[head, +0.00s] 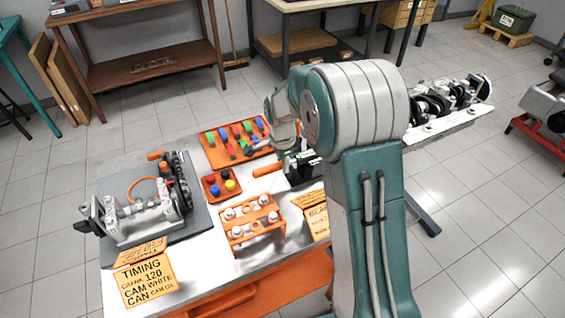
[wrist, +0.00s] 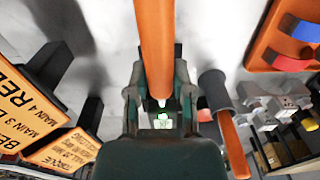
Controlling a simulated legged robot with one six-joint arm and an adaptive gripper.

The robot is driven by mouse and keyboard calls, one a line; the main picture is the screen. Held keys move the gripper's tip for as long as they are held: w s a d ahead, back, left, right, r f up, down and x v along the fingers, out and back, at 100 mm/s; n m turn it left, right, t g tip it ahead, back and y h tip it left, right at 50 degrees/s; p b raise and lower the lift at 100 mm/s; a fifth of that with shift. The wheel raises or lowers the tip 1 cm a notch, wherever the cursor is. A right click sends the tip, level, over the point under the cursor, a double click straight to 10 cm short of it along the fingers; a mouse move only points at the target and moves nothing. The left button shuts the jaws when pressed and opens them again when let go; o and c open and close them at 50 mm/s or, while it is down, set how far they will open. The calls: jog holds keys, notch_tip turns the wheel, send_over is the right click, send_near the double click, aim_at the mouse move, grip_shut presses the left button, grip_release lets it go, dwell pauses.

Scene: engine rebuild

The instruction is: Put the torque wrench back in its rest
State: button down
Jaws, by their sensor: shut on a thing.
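My gripper (wrist: 158,92) is shut on the orange handle of the torque wrench (wrist: 153,40). In the head view the orange handle (head: 268,170) sticks out to the left of my gripper (head: 292,168), above the white bench top. The rest of the wrench is hidden by my gripper and arm. Contact between the wrench and the bench cannot be told. A sign partly reading "TORQUE" (wrist: 65,152) stands at the lower left of the wrist view. Dark upright blocks (wrist: 50,62) stand near the signs; I cannot tell whether they belong to the rest.
Another tool with a dark end and orange shaft (wrist: 231,140) lies right of my gripper. An orange tray of coloured caps (head: 210,148), a small cap tray (head: 209,193) and an orange piston stand (head: 238,238) are close by. The engine block (head: 140,225) sits left on a grey mat.

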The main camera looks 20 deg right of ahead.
jog(key=shift+f, duration=0.95)
dwell(0.6)
jog(key=c, duration=0.7)
grip_release()
jog(key=shift+r, duration=1.5)
jog(key=o, duration=0.5)
jog(key=shift+o, duration=0.2)
